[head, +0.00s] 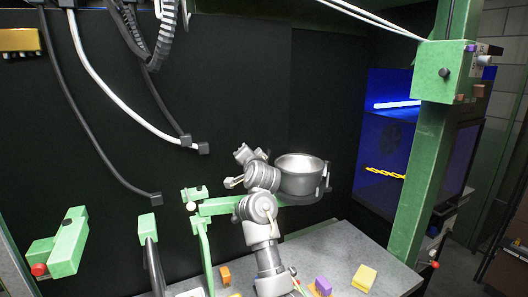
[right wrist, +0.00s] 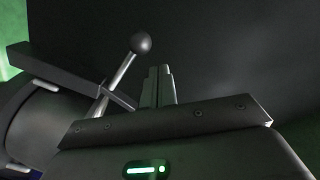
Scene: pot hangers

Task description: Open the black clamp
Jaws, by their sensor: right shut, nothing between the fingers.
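In the right wrist view, a steel lever with a black ball knob (right wrist: 141,44) rises at a slant beside a dark flat bar (right wrist: 70,72); these look like parts of the black clamp. My right gripper (right wrist: 160,72) is shut and empty, its fingertips just right of the lever, apart from it in the picture. A dark rounded body (right wrist: 45,115) lies at the left. In the head view, my grey right arm reaches up from the bottom beside a metal pot (head: 300,172) in a dark holder. The arm hides part of the clamp area. My left gripper is not in view.
A green bracket arm (head: 216,206) runs behind my arm. A green post (head: 418,190) stands at the right, by a blue-lit cabinet (head: 385,140). Yellow and purple blocks (head: 364,278) lie on the grey table (head: 330,243). Cables hang at the upper left.

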